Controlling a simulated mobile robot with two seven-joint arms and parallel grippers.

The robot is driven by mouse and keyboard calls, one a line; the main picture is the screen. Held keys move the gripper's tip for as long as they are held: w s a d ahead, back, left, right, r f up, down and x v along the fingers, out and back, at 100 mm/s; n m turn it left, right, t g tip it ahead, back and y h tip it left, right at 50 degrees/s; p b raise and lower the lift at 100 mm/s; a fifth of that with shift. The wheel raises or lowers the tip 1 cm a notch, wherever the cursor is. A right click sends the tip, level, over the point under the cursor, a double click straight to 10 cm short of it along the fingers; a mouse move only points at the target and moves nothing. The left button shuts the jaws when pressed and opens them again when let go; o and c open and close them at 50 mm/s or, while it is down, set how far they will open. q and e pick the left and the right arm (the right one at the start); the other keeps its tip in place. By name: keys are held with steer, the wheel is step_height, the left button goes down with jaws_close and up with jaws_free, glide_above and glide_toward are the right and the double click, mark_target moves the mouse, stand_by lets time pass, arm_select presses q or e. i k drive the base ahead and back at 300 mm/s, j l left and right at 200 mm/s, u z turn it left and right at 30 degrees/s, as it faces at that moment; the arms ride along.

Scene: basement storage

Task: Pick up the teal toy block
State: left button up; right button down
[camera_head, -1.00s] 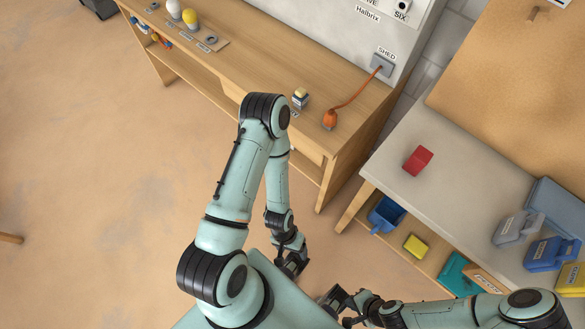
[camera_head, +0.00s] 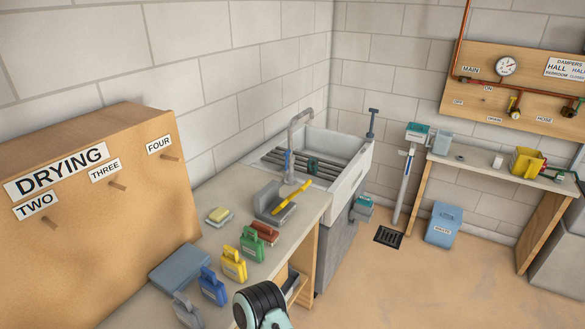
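I cannot make out a teal toy block for certain in this view. A small dark green item (camera_head: 312,165) lies at the rack in the sink (camera_head: 349,180), too small to identify. A green tagged item (camera_head: 252,244) stands on the counter beside yellow (camera_head: 233,266) and blue (camera_head: 212,287) ones. Neither gripper is in view. Only a dark joint and pale teal link of my own arm show at the bottom edge, in front of the counter.
A blue waste bin (camera_head: 443,225) and a floor drain (camera_head: 388,237) are beyond the sink. A yellow bucket (camera_head: 525,161) sits on the far bench. The floor at lower right is clear.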

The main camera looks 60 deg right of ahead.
mark_target(313, 163)
steer(key=z, duration=2.15)
steer(key=i+l, duration=0.15)
steer(key=l, duration=0.2)
steer(key=i+l, duration=0.2)
steer(key=l, duration=0.15)
steer(key=i+l, duration=0.75)
steer(key=l, duration=0.2)
steer(key=i+j+u, duration=0.05)
